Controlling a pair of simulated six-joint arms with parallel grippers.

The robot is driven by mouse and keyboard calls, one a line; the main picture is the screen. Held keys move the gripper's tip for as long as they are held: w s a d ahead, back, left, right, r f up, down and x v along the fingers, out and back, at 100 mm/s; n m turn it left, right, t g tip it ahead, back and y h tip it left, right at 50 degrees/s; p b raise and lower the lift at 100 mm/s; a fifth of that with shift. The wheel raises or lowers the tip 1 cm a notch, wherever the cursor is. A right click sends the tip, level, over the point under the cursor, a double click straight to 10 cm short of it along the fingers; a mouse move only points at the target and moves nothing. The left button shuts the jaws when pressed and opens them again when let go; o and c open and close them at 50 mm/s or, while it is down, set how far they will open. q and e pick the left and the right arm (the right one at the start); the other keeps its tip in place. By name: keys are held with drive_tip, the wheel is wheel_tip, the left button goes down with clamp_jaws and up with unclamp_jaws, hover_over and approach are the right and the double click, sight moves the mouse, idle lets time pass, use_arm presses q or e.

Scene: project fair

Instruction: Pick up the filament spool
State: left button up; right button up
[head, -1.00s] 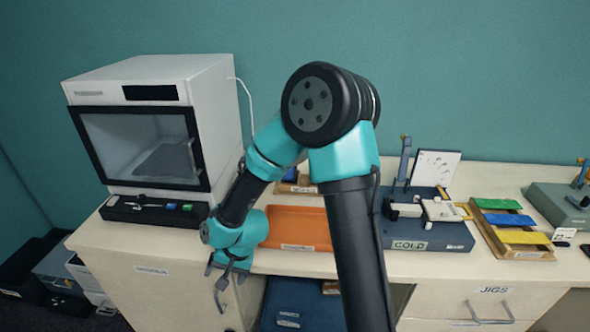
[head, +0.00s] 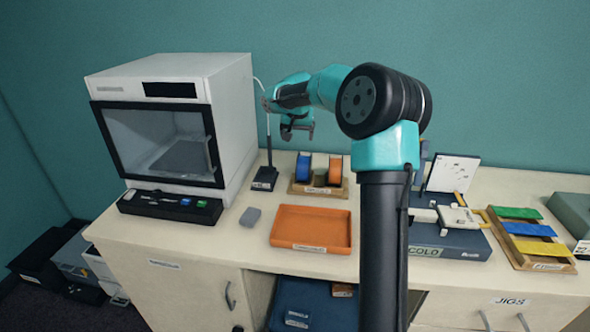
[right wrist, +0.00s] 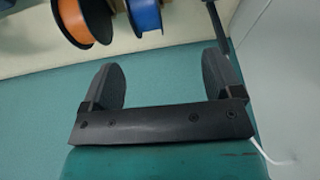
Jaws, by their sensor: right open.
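Two filament spools stand upright side by side on a wooden stand (head: 319,190) at the back of the bench, a blue one (head: 304,168) and an orange one (head: 335,171). My right gripper (head: 298,131) is open and empty, above and apart from the spools, near the back wall. In the right wrist view, the orange spool (right wrist: 80,20) and the blue spool (right wrist: 145,15) are cut off by the top edge. Both lie beyond the open fingers (right wrist: 165,75), with nothing between them. My left gripper is not in view.
A thin post on a black base (head: 265,177) stands left of the spools, by the white printer-like box (head: 225,130). An orange tray (head: 311,228) and a small grey block (head: 250,217) are in front. A dark jig (head: 450,235) and coloured strips (head: 530,230) lie right.

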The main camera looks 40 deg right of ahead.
sight(304, 155)
drive_tip(key=shift+s+d+r+h, duration=0.2)
drive_tip(key=shift+d+r, duration=0.3)
drive_tip(key=shift+d, duration=0.15)
drive_tip(key=shift+s+d+r+h, duration=0.15)
drive_tip(key=shift+d+r+h, duration=0.05)
drive_tip(key=shift+d+r, duration=0.35)
drive_tip(key=shift+d+f, duration=0.1)
drive_tip(key=shift+f, duration=0.05)
drive_tip(key=x, duration=1.2)
drive_tip(key=shift+s+f, duration=0.1)
drive_tip(key=shift+f, duration=0.1)
drive_tip(key=shift+a+x, duration=0.2)
drive_tip(key=shift+x, duration=1.05)
drive_tip(key=shift+a+x, duration=0.2)
drive_tip(key=shift+x, duration=1)
drive_tip(key=shift+s+f, duration=0.1)
drive_tip(key=shift+f, duration=0.05)
drive_tip(key=shift+c, duration=0.4)
